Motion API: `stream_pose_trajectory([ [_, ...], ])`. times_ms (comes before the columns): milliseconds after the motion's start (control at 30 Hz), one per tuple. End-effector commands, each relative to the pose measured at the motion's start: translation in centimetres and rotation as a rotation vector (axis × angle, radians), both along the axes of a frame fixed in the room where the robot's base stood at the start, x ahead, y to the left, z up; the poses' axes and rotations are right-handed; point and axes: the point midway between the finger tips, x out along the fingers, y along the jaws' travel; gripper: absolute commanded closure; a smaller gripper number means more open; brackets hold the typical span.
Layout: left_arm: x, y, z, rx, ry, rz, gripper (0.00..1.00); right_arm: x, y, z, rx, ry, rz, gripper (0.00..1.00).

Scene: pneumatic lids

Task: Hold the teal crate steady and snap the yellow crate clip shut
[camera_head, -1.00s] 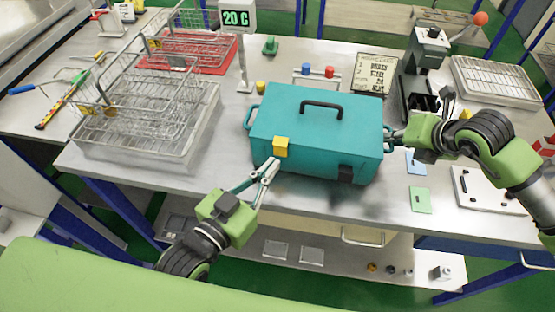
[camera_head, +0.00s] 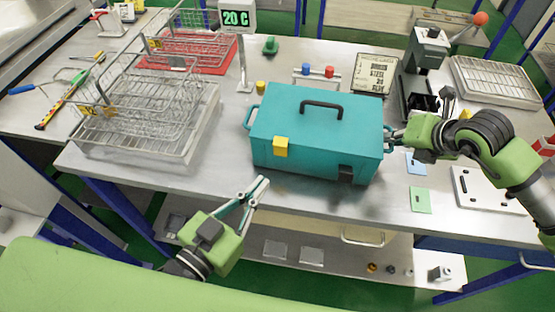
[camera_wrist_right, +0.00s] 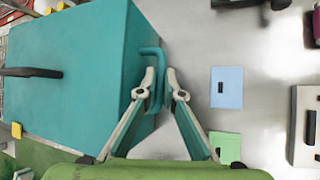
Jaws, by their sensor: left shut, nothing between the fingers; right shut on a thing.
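The teal crate (camera_head: 325,133) sits upright on the steel table, with a dark handle (camera_head: 321,108) on its lid. The yellow crate clip (camera_head: 281,146) lies flat against its front left, by the lid edge. A dark clip (camera_head: 346,173) is at its front right. My right gripper (camera_head: 392,138) is shut on the crate's right side handle, a teal loop (camera_wrist_right: 152,52) that shows between its fingers in the right wrist view. My left gripper (camera_head: 260,186) is shut and empty, in front of the table edge, below and left of the yellow clip and apart from the crate.
Wire baskets (camera_head: 150,95) stand left of the crate. A toggle press (camera_head: 425,60), a framed sign (camera_head: 375,73) and a wire rack (camera_head: 497,80) are at the back right. Blue (camera_head: 415,163) and green (camera_head: 420,200) cards lie right of the crate. The table front near the clip is clear.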

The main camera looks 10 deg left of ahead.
Motion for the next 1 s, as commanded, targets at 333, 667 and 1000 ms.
stream_pose_trajectory([
  [333,-5.3,2.1,0.4,0.001,0.006,0.000,1.00,0.0,0.0,0.0,0.000,0.000,-0.002,1.00],
  [667,-7.9,3.2,0.8,0.000,0.001,0.000,1.00,0.0,0.0,0.0,0.000,0.000,-0.002,1.00],
  [1000,-8.2,3.3,0.9,0.000,-0.001,0.000,1.00,0.0,0.0,0.0,0.000,0.000,-0.002,1.00],
])
